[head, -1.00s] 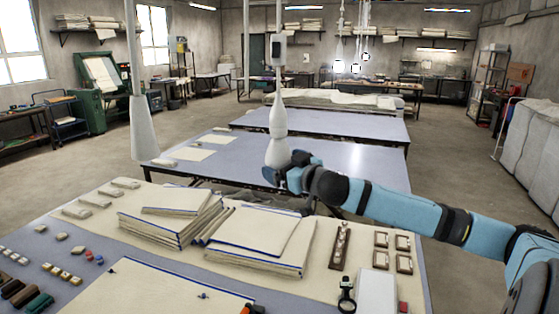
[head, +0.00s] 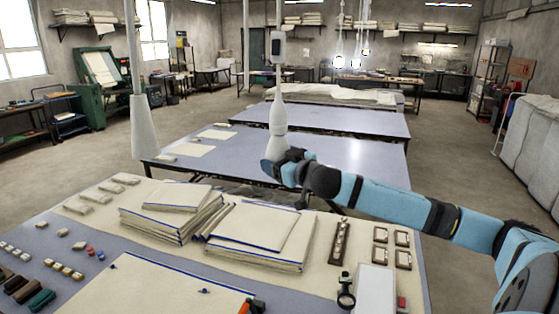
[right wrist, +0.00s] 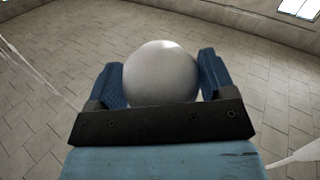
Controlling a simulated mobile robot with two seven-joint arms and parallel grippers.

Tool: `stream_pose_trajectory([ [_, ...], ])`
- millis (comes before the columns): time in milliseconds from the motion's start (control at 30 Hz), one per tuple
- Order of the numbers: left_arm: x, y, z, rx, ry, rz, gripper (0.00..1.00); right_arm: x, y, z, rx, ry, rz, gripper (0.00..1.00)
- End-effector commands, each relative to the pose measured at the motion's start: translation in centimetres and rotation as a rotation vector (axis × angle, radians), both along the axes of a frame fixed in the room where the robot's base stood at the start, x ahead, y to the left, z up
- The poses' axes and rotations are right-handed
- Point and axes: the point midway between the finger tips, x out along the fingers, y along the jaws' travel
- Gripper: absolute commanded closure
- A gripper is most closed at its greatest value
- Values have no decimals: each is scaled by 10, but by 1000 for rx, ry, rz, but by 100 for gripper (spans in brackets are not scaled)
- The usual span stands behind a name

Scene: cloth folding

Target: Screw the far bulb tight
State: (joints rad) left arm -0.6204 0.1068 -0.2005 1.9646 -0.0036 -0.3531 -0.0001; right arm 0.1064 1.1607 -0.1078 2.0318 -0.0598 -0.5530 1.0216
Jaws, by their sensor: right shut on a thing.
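A white hanging lamp (head: 278,112) comes down on a thin rod over the second table. The bulb at its lower end is a smooth round white ball in the right wrist view (right wrist: 160,72). My right gripper (right wrist: 162,82) is shut on this bulb, with one blue finger on each side of it. In the head view my right gripper (head: 280,161) is at the lamp's lower end and partly hides the bulb. The bulb's thread and seat are hidden. A nearer white hanging lamp (head: 144,128) is on the left. My left gripper is not in view.
The front table holds stacked cloths (head: 262,235), small blocks (head: 73,270) and a grey-white box (head: 375,289). The blue-grey second table (head: 350,165) below my right arm is mostly bare. Several more lamps hang far back.

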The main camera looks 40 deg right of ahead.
Motion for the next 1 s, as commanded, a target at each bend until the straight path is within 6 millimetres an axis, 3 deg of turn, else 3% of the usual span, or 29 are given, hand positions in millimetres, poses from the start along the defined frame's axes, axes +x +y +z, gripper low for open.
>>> stream_pose_trajectory([
  [367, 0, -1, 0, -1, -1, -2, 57, 0, -2, 0, 0, 2, 136, 47],
  [1000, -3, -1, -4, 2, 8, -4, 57, 2, -3, 3, -5, -4, 617, 47],
])
